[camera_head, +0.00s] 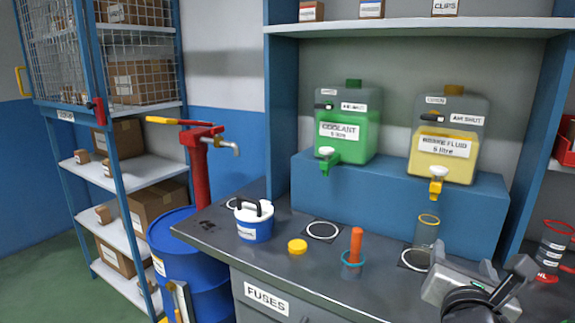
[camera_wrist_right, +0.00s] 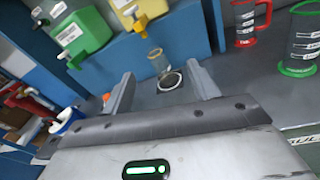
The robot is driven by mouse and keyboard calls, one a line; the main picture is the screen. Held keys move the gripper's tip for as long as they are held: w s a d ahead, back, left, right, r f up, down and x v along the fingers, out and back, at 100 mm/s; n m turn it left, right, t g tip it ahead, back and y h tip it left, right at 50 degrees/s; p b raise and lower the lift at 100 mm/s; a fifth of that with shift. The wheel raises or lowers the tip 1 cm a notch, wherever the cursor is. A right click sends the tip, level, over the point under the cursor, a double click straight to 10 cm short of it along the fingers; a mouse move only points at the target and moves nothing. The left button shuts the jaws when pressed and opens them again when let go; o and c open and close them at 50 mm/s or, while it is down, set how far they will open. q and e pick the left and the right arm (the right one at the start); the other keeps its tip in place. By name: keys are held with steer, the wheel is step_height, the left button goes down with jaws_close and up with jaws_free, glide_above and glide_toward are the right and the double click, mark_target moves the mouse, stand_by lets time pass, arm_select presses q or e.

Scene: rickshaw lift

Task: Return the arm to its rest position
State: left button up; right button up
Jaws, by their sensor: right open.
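My right gripper (camera_head: 505,272) is at the lower right of the head view, above the front right part of the workbench (camera_head: 212,235). In the right wrist view its two fingers (camera_wrist_right: 163,90) are spread apart with nothing held between them. A clear glass (camera_head: 427,232) with a yellow rim stands on the bench beyond the gripper, under the yellow tap. In the wrist view this glass (camera_wrist_right: 158,64) shows beyond the fingers, apart from them. My left gripper is in neither view.
A green coolant tank (camera_head: 347,130) and a yellow brake fluid tank (camera_head: 448,143) stand on a blue riser (camera_head: 310,187). A white-and-blue tub (camera_head: 254,222), yellow cap (camera_head: 297,246) and orange-handled item (camera_head: 355,248) are on the bench. Red-rimmed jug (camera_wrist_right: 248,22) and green-rimmed jug (camera_wrist_right: 302,40) stand right.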

steer(key=s+a+f+m+g+y+b, duration=0.1)
steer(key=s+a+f+m+y+b, duration=0.3)
steer(key=f, duration=0.6)
steer(key=w+a+f+m+g+y, duration=0.1)
steer(key=a+f+m+y, duration=0.3)
steer(key=f, duration=0.6)
arm_select(q)
steer(key=b, duration=0.1)
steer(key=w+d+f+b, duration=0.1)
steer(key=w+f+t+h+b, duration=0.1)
steer(key=b, duration=0.1)
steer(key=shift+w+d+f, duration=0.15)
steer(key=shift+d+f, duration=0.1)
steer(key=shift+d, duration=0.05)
arm_select(e)
steer(key=s+a+f+m+g+y, duration=0.1)
steer(key=s+a+f+m, duration=0.1)
steer(key=s+f+m, duration=0.4)
steer(key=s+a+f+m+g+y, duration=0.1)
steer(key=s+a+f+m+y, duration=0.1)
steer(key=s+f+m, duration=0.5)
step_height(320, 180, down, 3)
steer(key=a+m, duration=0.1)
steer(key=m, duration=0.4)
steer(key=shift+a+g, duration=0.2)
steer(key=shift+g, duration=0.1)
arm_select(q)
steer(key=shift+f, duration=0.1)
arm_select(e)
steer(key=shift+f, duration=0.1)
